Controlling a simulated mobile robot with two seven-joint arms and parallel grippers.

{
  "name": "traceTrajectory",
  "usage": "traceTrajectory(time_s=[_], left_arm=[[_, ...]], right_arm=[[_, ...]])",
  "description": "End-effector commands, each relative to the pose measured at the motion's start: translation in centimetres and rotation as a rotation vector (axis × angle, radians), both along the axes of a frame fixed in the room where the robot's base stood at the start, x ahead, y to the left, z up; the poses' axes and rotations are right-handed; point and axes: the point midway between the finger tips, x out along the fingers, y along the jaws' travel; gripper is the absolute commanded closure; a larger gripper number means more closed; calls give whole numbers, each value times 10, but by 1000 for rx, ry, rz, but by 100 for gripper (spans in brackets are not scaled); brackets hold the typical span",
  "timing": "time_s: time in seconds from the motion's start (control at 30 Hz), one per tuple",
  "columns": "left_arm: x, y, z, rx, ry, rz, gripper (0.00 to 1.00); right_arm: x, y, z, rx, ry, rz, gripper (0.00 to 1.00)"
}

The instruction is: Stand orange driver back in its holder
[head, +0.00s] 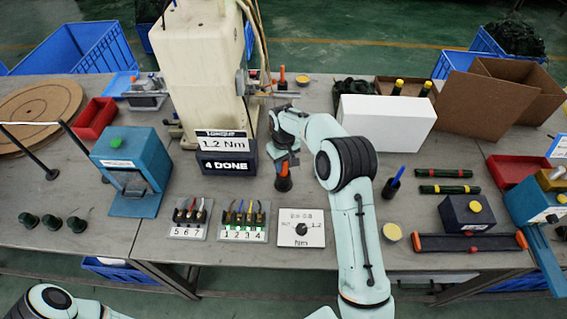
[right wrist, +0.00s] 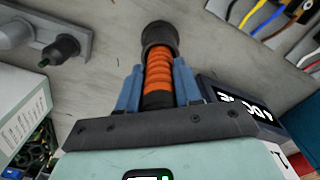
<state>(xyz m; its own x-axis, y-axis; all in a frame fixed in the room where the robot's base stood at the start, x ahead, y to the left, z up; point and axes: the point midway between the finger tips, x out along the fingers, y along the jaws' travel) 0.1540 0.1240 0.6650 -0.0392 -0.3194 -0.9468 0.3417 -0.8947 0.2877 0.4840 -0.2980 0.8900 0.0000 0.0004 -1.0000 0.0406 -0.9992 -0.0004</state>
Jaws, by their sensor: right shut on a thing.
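The orange driver (head: 284,169) is upright or nearly so on the table, in front of the torque station. In the right wrist view its ribbed orange handle (right wrist: 159,70) lies between the two blue fingers. My right gripper (head: 286,158) is shut on this handle from above. A dark cup-like piece (head: 283,185), apparently the holder, is at the handle's lower end; it also shows in the right wrist view (right wrist: 160,36). I cannot tell how deep the driver sits in it. My left gripper is out of view.
The torque station's display (head: 226,146) reads 1.2 Nm and 4 DONE. Numbered connector plates (head: 233,236) and a white dial plate (head: 302,241) lie in front. A blue driver (head: 398,174) stands in a black holder at right. A white box (head: 387,123) is behind.

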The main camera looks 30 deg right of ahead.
Motion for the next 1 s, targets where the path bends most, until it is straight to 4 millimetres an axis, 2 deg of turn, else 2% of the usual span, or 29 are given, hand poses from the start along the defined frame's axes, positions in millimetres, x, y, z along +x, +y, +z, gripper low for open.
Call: traceTrajectory(time_s=[0.3, 0.33, 0.4, 0.77, 0.87, 1.0], left_arm=[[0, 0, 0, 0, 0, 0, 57], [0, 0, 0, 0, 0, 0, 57], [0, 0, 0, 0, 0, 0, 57], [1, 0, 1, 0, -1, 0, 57], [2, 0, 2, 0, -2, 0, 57], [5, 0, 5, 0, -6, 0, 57]], right_arm=[[1, 0, -2, 0, -2, 0, 100], [0, 0, -3, 0, -1, 0, 62], [1, 0, -2, 0, -1, 0, 40], [1, 0, 2, 0, -2, 0, 40], [2, 0, 14, -1, -6, 0, 40], [2, 0, 43, -1, -7, 0, 40]])
